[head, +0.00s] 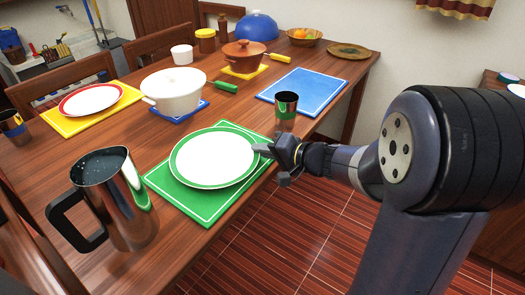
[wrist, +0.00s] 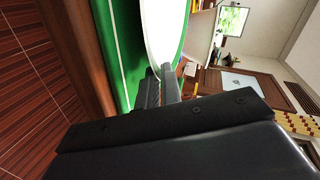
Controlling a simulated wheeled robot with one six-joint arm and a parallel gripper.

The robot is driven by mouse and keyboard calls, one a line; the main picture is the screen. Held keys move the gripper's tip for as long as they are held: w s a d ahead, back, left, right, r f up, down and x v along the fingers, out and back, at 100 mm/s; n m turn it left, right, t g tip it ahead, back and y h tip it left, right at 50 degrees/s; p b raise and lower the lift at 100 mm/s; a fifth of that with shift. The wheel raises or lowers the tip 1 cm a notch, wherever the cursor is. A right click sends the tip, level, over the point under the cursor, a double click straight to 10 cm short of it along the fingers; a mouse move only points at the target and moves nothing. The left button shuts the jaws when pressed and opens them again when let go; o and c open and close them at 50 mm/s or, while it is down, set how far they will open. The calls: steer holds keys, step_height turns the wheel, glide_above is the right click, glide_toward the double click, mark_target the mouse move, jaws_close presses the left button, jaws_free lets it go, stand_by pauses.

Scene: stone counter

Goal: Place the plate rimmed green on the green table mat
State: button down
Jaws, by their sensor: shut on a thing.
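The green-rimmed plate (head: 213,157) is white with a green band. It is over the green table mat (head: 168,192), near the table's front edge. I cannot tell whether it rests flat on the mat or is held slightly above it. My gripper (head: 264,149) is shut on the plate's right rim. In the wrist view the plate (wrist: 165,30) runs up from between the two fingers (wrist: 162,84), with the green mat (wrist: 118,40) beside it.
A metal pitcher (head: 125,205) stands left of the mat. A metal cup (head: 286,110) stands behind my gripper, near the blue mat (head: 302,92). A white pot (head: 173,92) and a red-rimmed plate (head: 90,100) on a yellow mat (head: 60,125) are farther back.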

steer(key=shift+f+b, duration=0.1)
steer(key=shift+b, duration=0.2)
steer(key=c, duration=1.9)
jaws_free()
steer(key=shift+s+d+r+p, duration=0.1)
steer(key=shift+d+r+p, duration=0.05)
steer(key=shift+r+p, duration=0.2)
steer(key=p+v, duration=0.1)
steer(key=v, duration=1)
steer(key=shift+s+d, duration=0.25)
steer(key=shift+d, duration=0.15)
